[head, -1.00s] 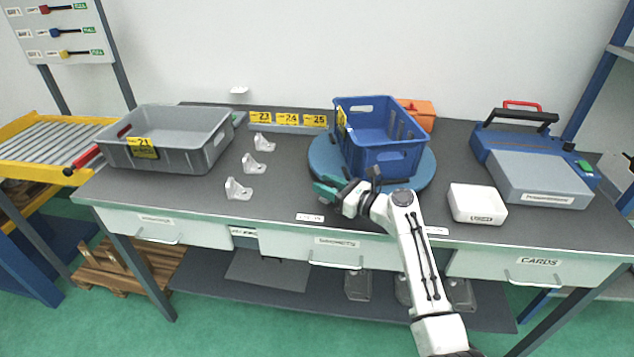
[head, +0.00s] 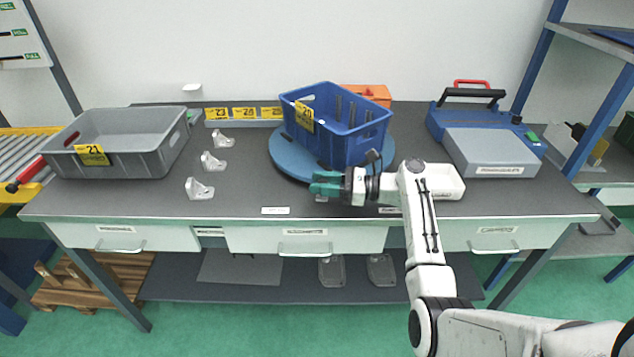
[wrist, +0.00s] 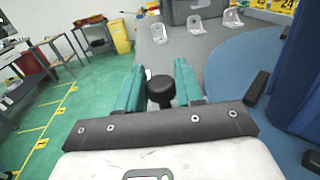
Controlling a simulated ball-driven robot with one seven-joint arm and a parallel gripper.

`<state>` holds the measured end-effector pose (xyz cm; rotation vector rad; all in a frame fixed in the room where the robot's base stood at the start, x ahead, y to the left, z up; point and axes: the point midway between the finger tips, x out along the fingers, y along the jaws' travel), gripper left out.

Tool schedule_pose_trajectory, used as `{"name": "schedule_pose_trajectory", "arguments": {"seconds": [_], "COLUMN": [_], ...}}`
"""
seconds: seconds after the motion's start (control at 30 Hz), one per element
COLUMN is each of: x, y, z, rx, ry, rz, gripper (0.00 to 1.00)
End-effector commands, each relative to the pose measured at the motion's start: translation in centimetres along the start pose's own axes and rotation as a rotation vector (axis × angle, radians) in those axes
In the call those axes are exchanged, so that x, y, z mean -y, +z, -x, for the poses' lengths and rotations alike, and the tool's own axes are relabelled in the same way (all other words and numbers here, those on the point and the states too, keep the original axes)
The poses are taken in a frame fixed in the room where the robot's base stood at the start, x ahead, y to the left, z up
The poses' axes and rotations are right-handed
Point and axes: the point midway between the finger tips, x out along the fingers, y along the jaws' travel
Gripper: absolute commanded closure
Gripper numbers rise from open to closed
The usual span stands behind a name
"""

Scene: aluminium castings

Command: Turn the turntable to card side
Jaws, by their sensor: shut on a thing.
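The round blue turntable (head: 284,160) lies on the grey workbench and also fills the right of the wrist view (wrist: 225,75). A blue crate (head: 345,145) with a yellow label 20 (head: 304,116) stands on it, its label facing front-left. My gripper (head: 318,184) is at the turntable's front edge. In the wrist view its teal fingers are shut on a black round knob (wrist: 160,91). The knob's join to the turntable is hidden. The drawer at the right of the bench (head: 492,237) carries a label too small to read now.
A grey bin (head: 125,150) stands at the left, with several pale metal brackets (head: 199,189) right of it. A blue and grey machine (head: 490,153) stands at the right. An orange box (head: 368,93) is behind the crate.

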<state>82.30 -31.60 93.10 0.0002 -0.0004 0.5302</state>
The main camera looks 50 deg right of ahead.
Motion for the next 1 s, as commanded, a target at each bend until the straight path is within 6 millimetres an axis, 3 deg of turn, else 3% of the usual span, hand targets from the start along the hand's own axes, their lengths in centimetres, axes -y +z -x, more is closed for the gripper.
{"name": "schedule_pose_trajectory", "arguments": {"seconds": [0.47, 0.5, 0.7, 1.0], "x": [-0.05, -0.05, -0.04, 0.02], "y": [0.0, 0.0, -0.01, -0.04], "z": [0.17, 0.16, 0.17, 0.59], "rx": [-0.001, -0.001, -0.001, 0.0], "ry": [0.01, 0.01, 0.009, 0.007], "rz": [0.0, 0.0, 0.0, 0.0], "gripper": [1.0, 0.63, 0.45, 0.45]}}
